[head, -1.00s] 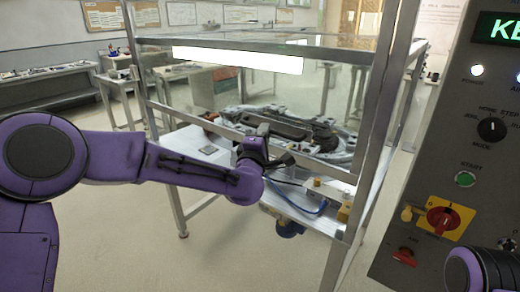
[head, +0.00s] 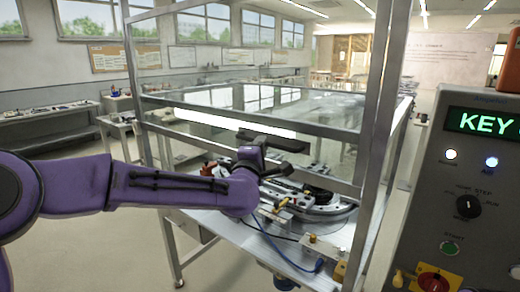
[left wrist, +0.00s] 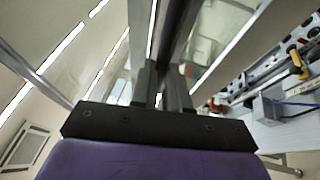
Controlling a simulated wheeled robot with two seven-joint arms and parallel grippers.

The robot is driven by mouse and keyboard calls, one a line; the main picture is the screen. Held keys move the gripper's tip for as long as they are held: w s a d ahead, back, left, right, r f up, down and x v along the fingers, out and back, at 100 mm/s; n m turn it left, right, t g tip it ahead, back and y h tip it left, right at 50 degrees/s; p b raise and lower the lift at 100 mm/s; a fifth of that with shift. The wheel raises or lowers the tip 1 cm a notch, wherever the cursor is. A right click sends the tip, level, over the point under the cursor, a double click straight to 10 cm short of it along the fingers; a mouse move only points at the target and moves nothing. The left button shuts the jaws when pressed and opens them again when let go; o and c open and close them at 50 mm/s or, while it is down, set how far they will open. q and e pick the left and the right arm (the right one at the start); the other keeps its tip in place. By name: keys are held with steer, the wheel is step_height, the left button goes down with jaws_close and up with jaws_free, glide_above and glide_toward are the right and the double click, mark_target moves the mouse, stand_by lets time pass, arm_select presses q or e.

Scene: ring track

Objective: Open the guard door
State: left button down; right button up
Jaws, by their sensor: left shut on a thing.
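The guard door (head: 335,182) is a clear panel with a metal lower rail on the front of a metal-framed cell. The rail is partway up, leaving a gap above the cell's table. My left gripper (head: 272,143) is at the middle of this rail, shut on a dark bar that appears to be the door handle. In the left wrist view the two black fingers of my left gripper (left wrist: 160,88) close around the dark handle bar (left wrist: 178,40). The fingertips are partly hidden in the head view. My right gripper is not in view.
A ring track (head: 330,209) lies on the cell table behind the rail. A grey control panel (head: 450,195) with a lit KEY display stands close at the right. A metal post (head: 375,120) stands between them. Benches (head: 50,130) line the left wall.

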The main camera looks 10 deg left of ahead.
arm_select(q)
steer(key=shift+r, duration=0.1)
steer(key=c, duration=1.1)
jaws_free()
steer(key=s+b, duration=0.1)
steer(key=s, duration=0.2)
steer(key=s+f+b, duration=0.1)
steer(key=s, duration=0.3)
steer(key=s+f+b, duration=0.1)
steer(key=s+b, duration=0.1)
steer(key=s, duration=0.1)
steer(key=shift+s+a, duration=0.15)
steer(key=shift+a, duration=0.05)
